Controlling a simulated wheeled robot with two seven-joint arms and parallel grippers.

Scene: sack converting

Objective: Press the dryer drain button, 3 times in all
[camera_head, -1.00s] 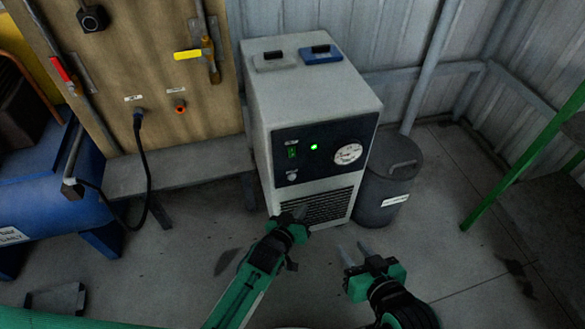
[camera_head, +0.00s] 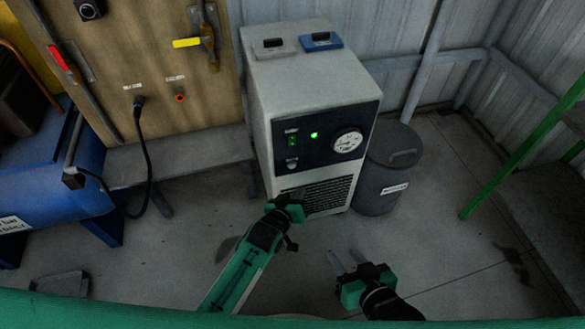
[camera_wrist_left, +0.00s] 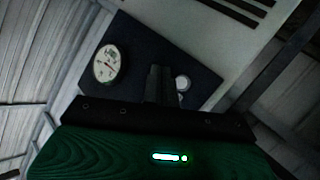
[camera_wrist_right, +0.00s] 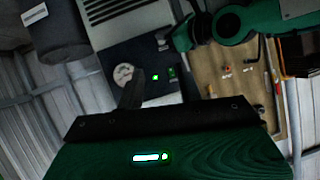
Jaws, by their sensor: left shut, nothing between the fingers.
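The dryer (camera_head: 310,85) is a grey box with a dark front panel. Its round pale drain button (camera_head: 292,164) sits low on the panel's left, below a green switch (camera_head: 291,141). In the left wrist view the button (camera_wrist_left: 183,84) shows just right of the fingertips. My left gripper (camera_head: 294,194) is shut and empty, in front of the dryer's vent grille and a little below the button in the head view. Contact with the button is not visible. My right gripper (camera_head: 348,260) is open and empty, lower right of the dryer, above the floor.
A round gauge (camera_head: 348,142) and a lit green lamp (camera_head: 314,134) are on the panel. A dark lidded bin (camera_head: 388,175) stands right of the dryer. A blue tank (camera_head: 55,185) and wooden board are left.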

